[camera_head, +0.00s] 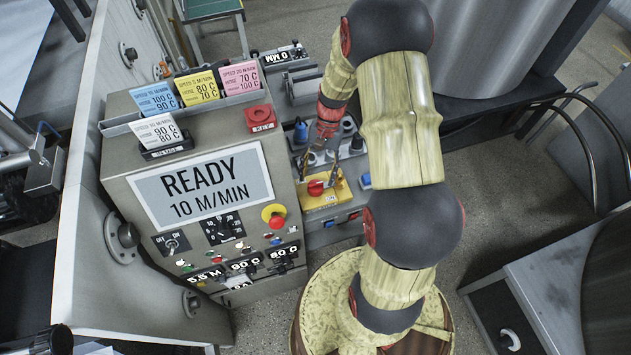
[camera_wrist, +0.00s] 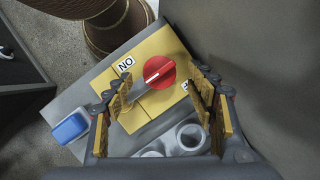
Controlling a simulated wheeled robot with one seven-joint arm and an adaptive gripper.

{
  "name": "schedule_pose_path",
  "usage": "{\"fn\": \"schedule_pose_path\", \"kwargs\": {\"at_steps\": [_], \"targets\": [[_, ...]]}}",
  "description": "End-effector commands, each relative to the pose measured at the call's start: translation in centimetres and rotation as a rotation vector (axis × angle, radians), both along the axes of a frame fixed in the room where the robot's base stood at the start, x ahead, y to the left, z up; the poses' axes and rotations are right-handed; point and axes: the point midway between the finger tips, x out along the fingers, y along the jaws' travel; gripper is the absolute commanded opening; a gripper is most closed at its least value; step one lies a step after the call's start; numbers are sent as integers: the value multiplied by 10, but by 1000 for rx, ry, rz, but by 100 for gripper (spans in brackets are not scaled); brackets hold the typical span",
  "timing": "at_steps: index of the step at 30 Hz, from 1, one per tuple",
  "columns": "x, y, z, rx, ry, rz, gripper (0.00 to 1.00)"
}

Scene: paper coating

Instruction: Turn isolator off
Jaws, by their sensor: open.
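The isolator is a red rotary knob (camera_wrist: 159,72) on a yellow plate (camera_wrist: 112,76), on top of a grey box. In the wrist view a white line on the knob runs from lower left to upper right. An ON label (camera_wrist: 126,64) is on the plate left of the knob; another label to the right is mostly hidden by a finger. My gripper (camera_wrist: 160,90) is open above the plate, one finger on each side of the knob, apart from it as far as I can tell. In the head view the knob (camera_head: 316,188) is just below my fingertips (camera_head: 320,172).
A grey control cabinet (camera_head: 285,190) with a READY display (camera_head: 203,186), card holders and a red emergency button (camera_head: 273,216) stands left of the isolator. A blue block (camera_wrist: 71,127) and grey round fittings (camera_wrist: 188,136) are close to my fingers. A large grey cylinder (camera_head: 490,45) is behind.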

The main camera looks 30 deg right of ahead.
Motion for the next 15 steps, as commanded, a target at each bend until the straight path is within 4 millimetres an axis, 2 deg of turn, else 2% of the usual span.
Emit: {"fn": "schedule_pose_path", "kwargs": {"at_steps": [6,15], "targets": [[-6,9,-26,-1,1,0,57],[-7,11,-32,-1,-2,1,57]]}}
